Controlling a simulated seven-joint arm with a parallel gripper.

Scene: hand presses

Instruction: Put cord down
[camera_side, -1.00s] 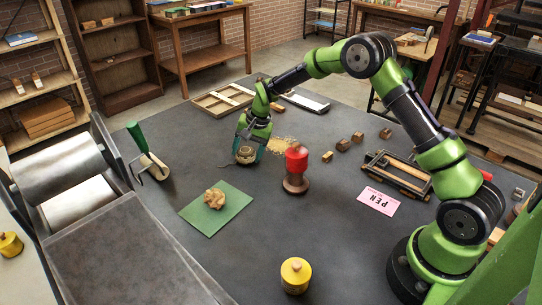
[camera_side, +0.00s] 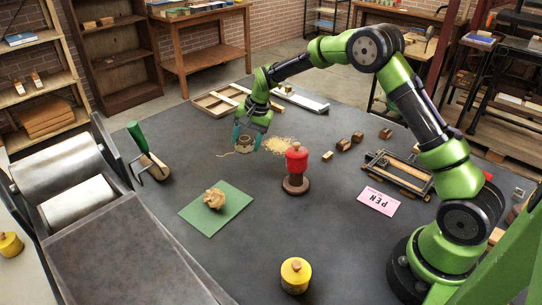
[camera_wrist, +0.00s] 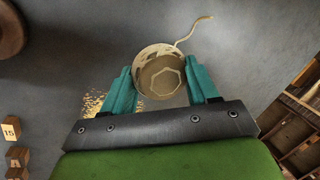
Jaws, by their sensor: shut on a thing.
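The cord (camera_side: 244,143) is a pale, spool-like ball of twine with a loose end trailing to the left. In the wrist view the cord (camera_wrist: 161,77) shows as a round coil with its tail curving up to the right. My gripper (camera_side: 248,139) is shut on it, with a teal finger on each side; the fingers also flank it in the wrist view (camera_wrist: 160,70). The cord is low over the dark table (camera_side: 330,225), left of the sawdust. I cannot tell whether its underside touches the table.
A sawdust patch (camera_side: 277,145) lies just right of the cord. A wooden frame (camera_side: 208,101) lies behind it. A red-topped tool (camera_side: 296,162) stands in front to the right. A green mat (camera_side: 231,213) bears a tan lump (camera_side: 214,198). A green-handled roller (camera_side: 147,155) is at left.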

